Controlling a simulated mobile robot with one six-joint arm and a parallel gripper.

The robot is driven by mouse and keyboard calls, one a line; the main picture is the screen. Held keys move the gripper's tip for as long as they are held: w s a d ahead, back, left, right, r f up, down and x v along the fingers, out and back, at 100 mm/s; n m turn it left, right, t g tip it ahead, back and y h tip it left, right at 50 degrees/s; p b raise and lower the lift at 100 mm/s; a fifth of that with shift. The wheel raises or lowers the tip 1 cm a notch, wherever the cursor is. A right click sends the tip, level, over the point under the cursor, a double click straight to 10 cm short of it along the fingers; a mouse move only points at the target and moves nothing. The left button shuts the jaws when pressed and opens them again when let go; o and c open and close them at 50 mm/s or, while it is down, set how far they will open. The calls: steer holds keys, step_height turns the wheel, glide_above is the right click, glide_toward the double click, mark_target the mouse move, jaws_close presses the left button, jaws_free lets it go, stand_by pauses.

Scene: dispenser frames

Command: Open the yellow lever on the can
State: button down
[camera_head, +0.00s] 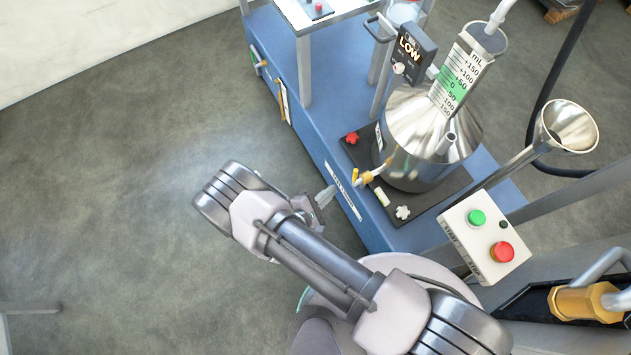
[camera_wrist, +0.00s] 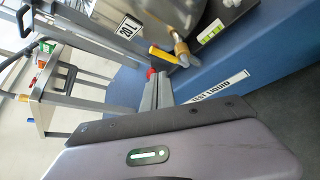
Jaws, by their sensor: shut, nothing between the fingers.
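The steel can (camera_head: 405,163) has a cone top and stands on a dark plate on the blue cabinet. Its yellow lever (camera_head: 355,175) sits on a small brass tap low on the can's left side. In the wrist view the lever (camera_wrist: 162,54) lies beside the brass fitting, under the can (camera_wrist: 172,12). My gripper (camera_head: 325,197) is shut and empty, left of the lever in the head view and apart from it.
The blue cabinet (camera_head: 330,150) carries a red knob (camera_head: 351,138) and a white knob (camera_head: 403,213) near the can. A control box (camera_head: 485,237) with green and red buttons and a steel funnel (camera_head: 568,127) stand to the right.

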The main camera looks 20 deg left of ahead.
steer(key=p+v, duration=0.1)
steer(key=v, duration=0.6)
steer(key=shift+a, duration=0.2)
steer(key=shift+r, duration=0.15)
steer(key=w+d+r+m+g+h, duration=0.1)
steer(key=w+d+r+m+g, duration=0.25)
steer(key=r, duration=0.45)
steer(key=w+d+r+m+g+h, duration=0.25)
steer(key=r+m, duration=0.25)
steer(key=r, duration=0.3)
steer(key=w+d+r+m+g+h, duration=0.1)
steer(key=w+d+r+m+g, duration=0.15)
steer(key=r+m, duration=0.35)
steer(key=s+d+r+m+y, duration=0.3)
steer(key=d+r+m, duration=0.1)
steer(key=r, duration=0.4)
steer(key=s+d+r+m+t+y, duration=0.1)
steer(key=d+r+m+y, duration=0.3)
steer(key=r, duration=0.5)
steer(key=s+d+r+m+y, duration=0.3)
steer(key=s+d+r+m, duration=0.1)
steer(key=r, duration=0.4)
steer(key=shift+s+d+r+m+b, duration=0.3)
steer(key=shift+d+m+b, duration=0.15)
steer(key=shift+d+m, duration=0.45)
